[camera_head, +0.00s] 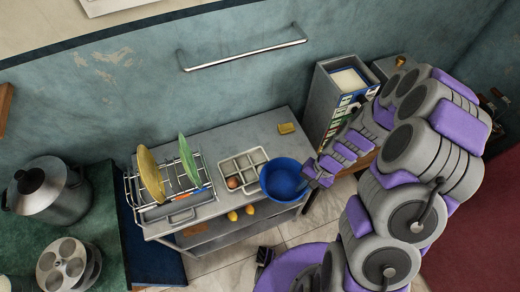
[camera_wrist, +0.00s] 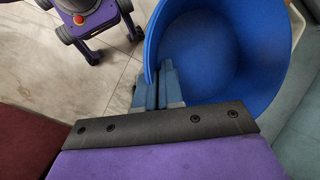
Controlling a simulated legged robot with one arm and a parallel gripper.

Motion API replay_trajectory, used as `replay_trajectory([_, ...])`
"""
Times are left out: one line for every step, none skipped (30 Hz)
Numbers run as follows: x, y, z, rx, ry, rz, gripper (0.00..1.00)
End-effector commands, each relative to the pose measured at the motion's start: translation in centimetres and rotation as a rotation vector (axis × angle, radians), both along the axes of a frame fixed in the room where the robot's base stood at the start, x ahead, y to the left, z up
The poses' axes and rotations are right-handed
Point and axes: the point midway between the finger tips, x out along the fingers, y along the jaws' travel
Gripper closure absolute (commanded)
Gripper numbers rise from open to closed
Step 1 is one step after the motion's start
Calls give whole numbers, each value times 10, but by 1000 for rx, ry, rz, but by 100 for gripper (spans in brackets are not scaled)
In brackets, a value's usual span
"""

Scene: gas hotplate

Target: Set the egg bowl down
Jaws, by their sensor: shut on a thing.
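The blue egg bowl (camera_head: 281,181) is at the right end of the metal table (camera_head: 250,128), just right of the white divided tray (camera_head: 262,156). My gripper (camera_head: 309,174) is shut on the bowl's right rim. In the wrist view the bowl (camera_wrist: 215,50) is large and its visible inside looks empty; the fingers of my gripper (camera_wrist: 158,85) pinch its wall. I cannot tell whether the bowl's base touches the tabletop. A brown egg (camera_head: 232,183) sits in a compartment of the tray.
A dish rack (camera_head: 148,216) with a yellow plate (camera_head: 151,177) and a green plate (camera_head: 187,160) stands on the table's left. A yellow sponge-like block (camera_head: 286,128) lies at the back. Yellow fruits (camera_head: 233,216) show below the tabletop. A grey binder box (camera_head: 322,92) stands behind right.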

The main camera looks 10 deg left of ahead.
Motion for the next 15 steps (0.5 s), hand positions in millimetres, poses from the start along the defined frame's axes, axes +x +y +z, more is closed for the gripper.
replay_trajectory([-5,0,0,-1,3,-3,100])
replay_trajectory([-6,1,-1,-2,2,-5,100])
replay_trajectory([-7,1,-1,-4,0,-7,100])
replay_trajectory([-7,1,-2,-4,-1,-7,100])
replay_trajectory([-7,2,-2,-6,-1,-8,100])
replay_trajectory([-5,3,-3,-7,-2,-8,100])
replay_trajectory([-3,3,-3,-7,-2,-6,100])
replay_trajectory([0,3,-3,-7,-2,-6,100])
replay_trajectory([5,3,-4,-8,-2,-6,100])
replay_trajectory([10,3,-5,-9,-4,-6,100])
replay_trajectory([16,3,-5,-10,-7,-6,100])
replay_trajectory([24,3,-6,-10,-8,-6,100])
replay_trajectory([29,3,-7,-11,-6,-6,100])
replay_trajectory([35,3,-8,-11,-5,-5,100])
replay_trajectory([44,2,-9,-10,-6,-7,100])
